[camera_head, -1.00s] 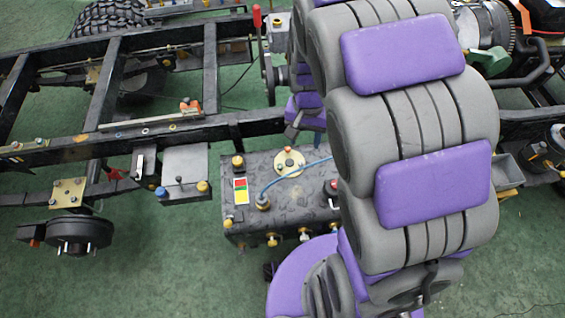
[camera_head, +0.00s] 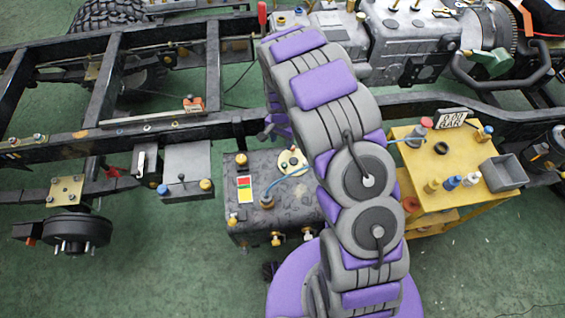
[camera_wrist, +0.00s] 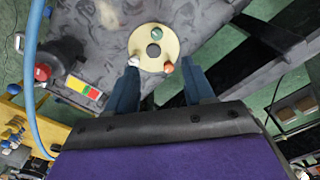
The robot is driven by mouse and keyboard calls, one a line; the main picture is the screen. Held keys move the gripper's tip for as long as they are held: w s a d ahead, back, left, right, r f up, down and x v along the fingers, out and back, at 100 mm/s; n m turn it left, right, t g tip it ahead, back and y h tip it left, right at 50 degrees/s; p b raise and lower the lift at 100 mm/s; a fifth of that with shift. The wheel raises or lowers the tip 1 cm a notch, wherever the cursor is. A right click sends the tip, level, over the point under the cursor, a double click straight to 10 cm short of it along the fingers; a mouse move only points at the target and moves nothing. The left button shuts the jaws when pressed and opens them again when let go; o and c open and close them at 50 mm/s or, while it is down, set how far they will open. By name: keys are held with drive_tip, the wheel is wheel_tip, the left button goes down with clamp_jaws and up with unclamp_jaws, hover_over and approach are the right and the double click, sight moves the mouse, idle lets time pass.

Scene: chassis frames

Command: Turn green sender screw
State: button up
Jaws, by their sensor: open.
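The sender is a cream round plate on top of the dark tank (camera_head: 270,220). In the wrist view the plate (camera_wrist: 145,37) lies just beyond my fingertips, with a dark hole at its centre. A green screw (camera_wrist: 158,33) sits on its far side, an orange one (camera_wrist: 168,67) and a white one (camera_wrist: 133,61) on its near side. My gripper (camera_wrist: 160,82) is open and empty, its two blue fingers apart on either side of the plate's near edge. In the head view the plate (camera_head: 288,161) shows beside my arm, which hides the fingers.
A blue hose (camera_wrist: 33,80) runs at the left of the wrist view, near a red-topped fitting (camera_wrist: 43,72). Black chassis rails (camera_head: 150,133) run behind the tank. A yellow cart (camera_head: 445,165) with several caps and a grey bin (camera_head: 503,172) stands to the right.

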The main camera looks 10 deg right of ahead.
drive_tip(key=b, duration=0.2)
approach(284, 164)
drive_tip(key=shift+d+f, duration=0.3)
drive_tip(key=shift+d, duration=0.1)
drive_tip(key=f, duration=0.3)
drive_tip(key=a+f+b, duration=0.1)
drive_tip(key=f, duration=0.3)
drive_tip(key=shift+a, duration=0.2)
drive_tip(key=shift+d+f, duration=0.2)
drive_tip(key=shift+f, duration=0.3)
drive_tip(key=shift+d, duration=0.35)
drive_tip(key=shift+a, duration=0.4)
drive_tip(key=c, duration=0.5)
drive_tip(key=shift+d, duration=0.15)
clamp_jaws()
